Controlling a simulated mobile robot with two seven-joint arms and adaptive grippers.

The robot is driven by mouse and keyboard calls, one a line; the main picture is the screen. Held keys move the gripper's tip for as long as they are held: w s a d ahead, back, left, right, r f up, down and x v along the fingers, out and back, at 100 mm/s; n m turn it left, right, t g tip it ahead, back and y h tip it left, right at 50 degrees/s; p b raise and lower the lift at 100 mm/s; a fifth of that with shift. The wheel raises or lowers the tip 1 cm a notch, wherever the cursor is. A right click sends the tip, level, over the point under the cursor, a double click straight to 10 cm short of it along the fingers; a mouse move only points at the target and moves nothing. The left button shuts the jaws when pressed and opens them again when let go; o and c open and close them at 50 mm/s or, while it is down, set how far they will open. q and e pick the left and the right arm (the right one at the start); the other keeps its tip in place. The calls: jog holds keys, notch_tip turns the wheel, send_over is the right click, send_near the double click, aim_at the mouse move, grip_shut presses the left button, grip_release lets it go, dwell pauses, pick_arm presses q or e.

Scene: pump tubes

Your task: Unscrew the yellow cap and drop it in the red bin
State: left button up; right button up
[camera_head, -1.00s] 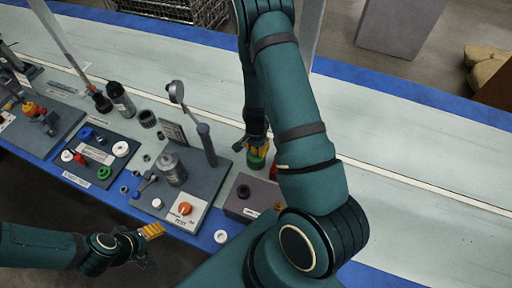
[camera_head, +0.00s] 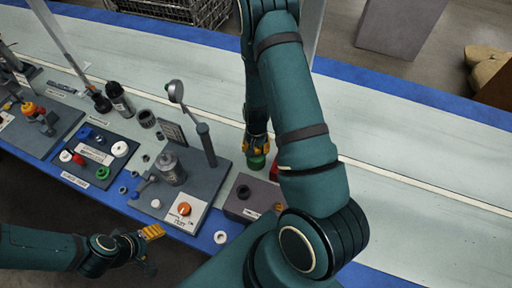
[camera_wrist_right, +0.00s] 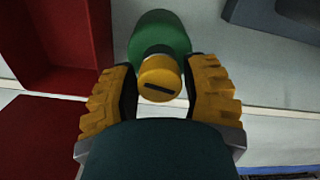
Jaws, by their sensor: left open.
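The yellow cap (camera_wrist_right: 158,78) sits on a green bottle (camera_wrist_right: 160,35). A dark slot crosses the cap's end. In the head view the right gripper (camera_head: 257,145) is just above the green bottle (camera_head: 257,162), and the cap is hidden. The red bin (camera_wrist_right: 60,42) is left of the bottle in the wrist view; only a sliver of red (camera_head: 275,168) shows beside my arm in the head view. My left gripper (camera_head: 150,243) is open and empty off the near table edge.
A dark box (camera_head: 252,201) stands in front of the bottle. Left of it is a grey board (camera_head: 200,178) with an upright post, a metal cylinder and an orange knob. More boards with small parts lie further left. The pale table surface behind is clear.

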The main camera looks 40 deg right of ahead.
dwell(0.5)
jog(key=m, duration=0.4)
jog(key=shift+m, duration=0.3)
jog(key=m+p, duration=0.1)
jog(key=m, duration=0.8)
jog(key=shift+p, duration=0.4)
jog(key=m+p, duration=0.1)
jog(key=m, duration=0.3)
jog(key=shift+m, duration=0.4)
grip_shut()
